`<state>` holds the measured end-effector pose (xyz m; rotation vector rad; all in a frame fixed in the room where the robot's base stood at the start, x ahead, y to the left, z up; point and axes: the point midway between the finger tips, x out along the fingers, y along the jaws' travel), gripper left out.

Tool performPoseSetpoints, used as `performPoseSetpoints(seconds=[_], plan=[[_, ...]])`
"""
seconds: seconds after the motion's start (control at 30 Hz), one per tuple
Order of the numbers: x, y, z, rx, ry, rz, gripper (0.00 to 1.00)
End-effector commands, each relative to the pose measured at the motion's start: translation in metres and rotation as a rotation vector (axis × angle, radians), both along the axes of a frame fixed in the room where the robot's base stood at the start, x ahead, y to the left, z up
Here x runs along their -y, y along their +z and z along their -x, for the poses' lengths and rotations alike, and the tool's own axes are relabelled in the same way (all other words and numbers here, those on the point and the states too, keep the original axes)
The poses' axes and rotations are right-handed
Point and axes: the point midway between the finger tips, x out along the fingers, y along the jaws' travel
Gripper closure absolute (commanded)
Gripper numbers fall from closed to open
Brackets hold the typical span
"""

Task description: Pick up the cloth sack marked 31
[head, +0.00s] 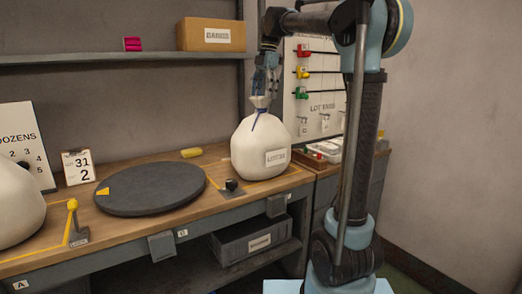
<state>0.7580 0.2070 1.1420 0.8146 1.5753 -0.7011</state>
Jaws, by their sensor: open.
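A round white cloth sack (258,145) stands upright on the right part of the wooden bench. Its small label seems to read "LOT 31", but the print is hard to make out. A dark blue tie with a hanging end closes its gathered neck. My gripper (262,93) points down from above at the top of this neck. It is open, with its fingertips at or just above the gathered cloth; I cannot tell whether they touch. A second white sack (15,205) is cut off at the left edge, and no label shows on it.
A dark round turntable (150,190) lies on the bench (115,227), left of the sack. A black knob (231,185) and a yellow-topped lever (73,207) stand near the front edge. A card (78,167) reads 31 and 2. A pegboard (318,85) stands behind my arm.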

Motion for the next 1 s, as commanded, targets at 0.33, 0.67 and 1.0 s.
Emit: performPoseSetpoints(seconds=[0.33, 0.67, 1.0], plan=[[-0.004, -0.026, 0.005, 0.0, 0.0, 0.0, 0.24], [-0.009, -0.059, 0.009, 0.0, 0.0, 0.0, 0.24], [-0.009, -0.06, 0.009, 0.0, 0.0, 0.0, 0.47]])
